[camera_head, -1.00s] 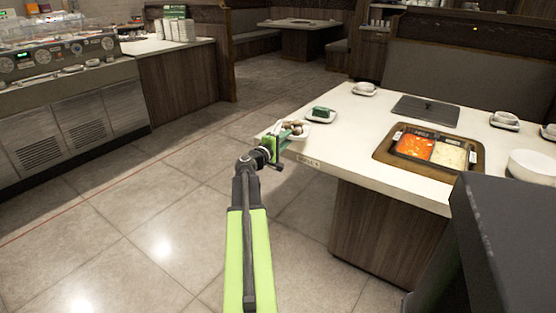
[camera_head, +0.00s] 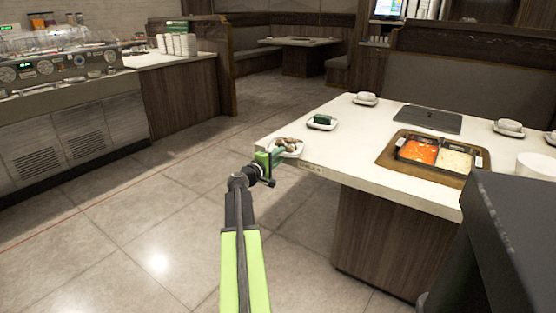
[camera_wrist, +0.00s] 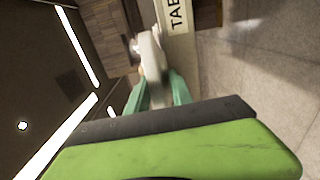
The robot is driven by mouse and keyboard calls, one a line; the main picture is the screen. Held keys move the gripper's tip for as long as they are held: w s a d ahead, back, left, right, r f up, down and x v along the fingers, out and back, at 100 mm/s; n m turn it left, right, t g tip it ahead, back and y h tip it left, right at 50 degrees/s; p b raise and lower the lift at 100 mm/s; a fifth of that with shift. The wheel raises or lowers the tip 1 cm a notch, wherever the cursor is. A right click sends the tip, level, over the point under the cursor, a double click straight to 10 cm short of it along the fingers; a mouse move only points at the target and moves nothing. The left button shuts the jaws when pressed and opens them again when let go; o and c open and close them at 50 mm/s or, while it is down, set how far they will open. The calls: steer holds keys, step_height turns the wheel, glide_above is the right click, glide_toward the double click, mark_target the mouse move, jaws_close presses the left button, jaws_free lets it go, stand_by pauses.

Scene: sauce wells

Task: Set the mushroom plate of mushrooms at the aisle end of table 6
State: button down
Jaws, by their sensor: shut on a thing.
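My gripper (camera_head: 272,160) is shut on the mushroom plate at the near left corner of the table. The mushroom plate (camera_head: 297,152) is small and white, with brown and pale mushrooms (camera_head: 287,144) on it. It is at the table's aisle end; I cannot tell whether it rests on the top or is just above it. In the wrist view, the green fingers (camera_wrist: 160,92) reach a pale, blurred plate (camera_wrist: 152,52). The table (camera_head: 345,140) has a white top and a label on its edge (camera_head: 311,167); the wrist view shows only "TAB", so its number is hidden.
A small plate with a dark green item (camera_head: 322,122) stands just behind the mushroom plate. A two-well pot of red and cream sauces (camera_head: 436,152) is set in the table. White dishes (camera_head: 365,98) stand farther back. A dark block (camera_head: 510,240) fills the lower right.

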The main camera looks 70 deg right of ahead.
steer(key=c, duration=1.1)
jaws_free()
steer(key=shift+a+r, duration=0.15)
steer(key=shift+r, duration=0.05)
steer(key=v, duration=1.1)
steer(key=shift+w+a, duration=0.1)
steer(key=shift+a, duration=0.25)
